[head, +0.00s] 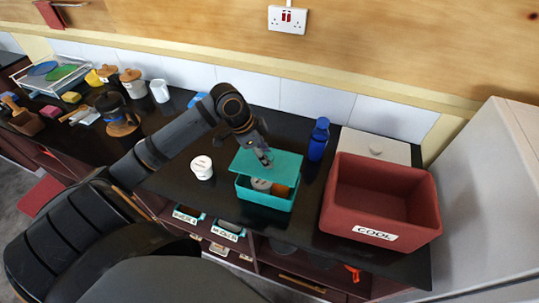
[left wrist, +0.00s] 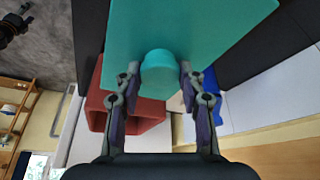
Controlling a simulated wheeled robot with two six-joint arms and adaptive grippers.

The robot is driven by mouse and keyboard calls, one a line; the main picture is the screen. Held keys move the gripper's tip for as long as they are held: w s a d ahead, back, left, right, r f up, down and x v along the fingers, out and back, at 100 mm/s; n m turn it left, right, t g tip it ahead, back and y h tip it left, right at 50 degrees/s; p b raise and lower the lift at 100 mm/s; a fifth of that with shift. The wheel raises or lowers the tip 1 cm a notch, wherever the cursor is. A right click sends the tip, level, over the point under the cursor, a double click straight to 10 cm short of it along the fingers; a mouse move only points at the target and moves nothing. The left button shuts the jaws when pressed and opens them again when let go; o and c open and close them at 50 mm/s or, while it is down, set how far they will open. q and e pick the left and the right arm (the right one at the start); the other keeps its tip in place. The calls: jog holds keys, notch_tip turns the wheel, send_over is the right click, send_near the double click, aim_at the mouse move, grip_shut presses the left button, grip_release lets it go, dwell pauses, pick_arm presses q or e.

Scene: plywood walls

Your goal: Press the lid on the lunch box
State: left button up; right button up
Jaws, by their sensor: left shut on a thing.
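The teal lunch box (head: 262,198) stands on the dark counter, with a pale round item (head: 261,184) and an orange-brown item (head: 280,190) showing inside. The flat teal lid (head: 286,163) is over the back part of the box, and the front of the box shows open beneath it. My left gripper (head: 264,157) is above the lid, shut on its round knob. In the left wrist view the knob (left wrist: 160,75) sits between the two fingers, with the lid (left wrist: 190,20) spread beyond. Whether the lid touches the back rim is hidden. My right gripper is not in view.
A red box marked COOL (head: 376,235) stands right of the lunch box, with a blue bottle (head: 319,138) behind. A white-lidded tub (head: 202,167) is to the left. A dark press on a wooden mat (head: 123,126) and a white mug (head: 160,91) stand farther left.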

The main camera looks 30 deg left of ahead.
pick_arm(q)
jog(key=shift+a, duration=0.15)
jog(key=shift+r, duration=0.1)
jog(key=shift+s+d+f, duration=0.1)
jog(key=shift+d+f, duration=0.5)
jog(key=shift+d, duration=0.1)
jog(key=shift+a+f+b, duration=0.1)
jog(key=shift+f+b, duration=0.25)
jog(key=shift+b, duration=0.05)
jog(key=shift+a+f+b, duration=0.25)
jog(key=shift+f+b, duration=0.1)
jog(key=shift+f, duration=0.3)
jog(key=shift+d+f+b, duration=0.1)
jog(key=shift+f+b, duration=0.25)
jog(key=shift+f, duration=0.45)
jog(key=shift+f+b, duration=0.75)
jog(key=shift+f, duration=0.55)
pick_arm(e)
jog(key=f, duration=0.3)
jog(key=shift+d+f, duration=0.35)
